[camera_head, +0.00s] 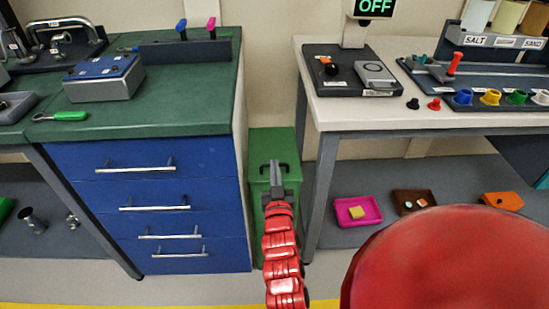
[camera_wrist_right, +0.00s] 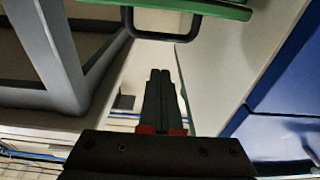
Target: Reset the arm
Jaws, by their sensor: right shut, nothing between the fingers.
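My right arm is red and segmented and rises from the bottom middle of the head view. Its gripper (camera_head: 276,168) is shut and empty, in front of the green box (camera_head: 258,150) between the blue cabinet and the white table. In the right wrist view the gripper's dark fingers (camera_wrist_right: 160,80) are together with nothing between them. The green box's edge (camera_wrist_right: 225,8) and dark handle show ahead of the fingers there, apart from them. My left gripper is not in view.
The blue drawer cabinet (camera_head: 165,213) with a green top stands close on the left. The white table (camera_head: 395,115) stands on the right, its grey leg (camera_head: 318,195) near my gripper. Pink (camera_head: 357,212), brown (camera_head: 414,201) and orange (camera_head: 502,201) trays lie on the lower shelf. A large red round surface fills the bottom right.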

